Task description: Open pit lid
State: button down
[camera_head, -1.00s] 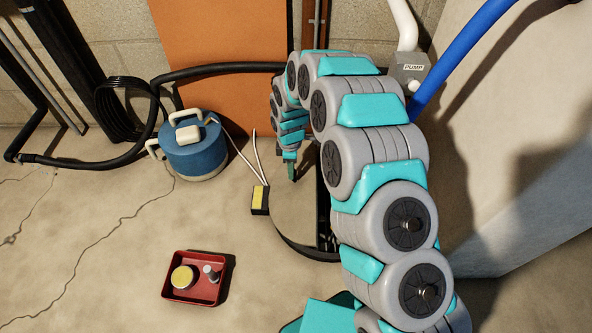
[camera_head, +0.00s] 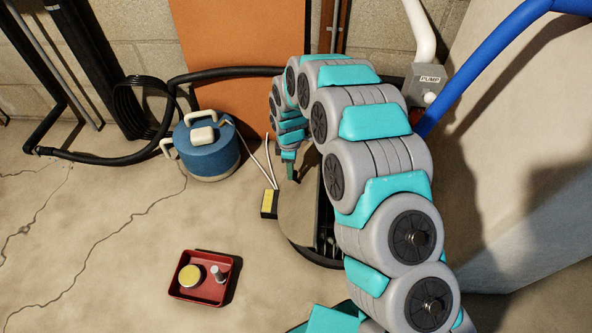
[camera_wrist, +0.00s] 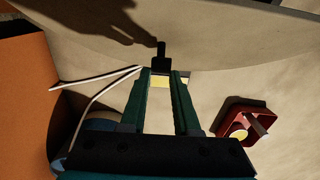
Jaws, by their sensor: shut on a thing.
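The pit lid (camera_head: 297,218) is a flat grey-tan plate on the round black-rimmed pit in the floor, partly hidden behind my arm. A dark opening with slats (camera_head: 328,238) shows along its right side. In the wrist view the lid (camera_wrist: 225,35) spans the top, with a small black handle (camera_wrist: 161,52) on it. My gripper (camera_wrist: 160,72) is shut on that handle. In the head view my gripper (camera_head: 291,173) is over the far part of the lid, and its grip is too small to make out there. I cannot tell how far the lid is tilted.
A yellow-faced box (camera_head: 269,204) with white cables sits left of the pit. A blue tank (camera_head: 207,150) and black hose stand behind it. A red tray (camera_head: 203,291) with a yellow-topped tin lies front left. A pump box (camera_head: 424,85) is at the right. The left floor is open.

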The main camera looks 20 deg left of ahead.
jog(key=shift+a, duration=0.15)
jog(key=a, duration=0.2)
jog(key=s+a+r, duration=0.1)
jog(key=a, duration=0.1)
dwell(0.5)
jog(key=shift+s+a+p, duration=0.2)
jog(key=shift+s+a, duration=0.05)
jog(key=shift+a, duration=0.7)
jog(key=shift+s+a+p, duration=0.15)
jog(key=shift+s+a, duration=0.05)
jog(key=shift+a, duration=0.75)
jog(key=shift+f, duration=0.1)
jog(key=a, duration=0.2)
jog(key=s+a, duration=0.1)
jog(key=a, duration=0.1)
jog(key=shift+f, duration=0.1)
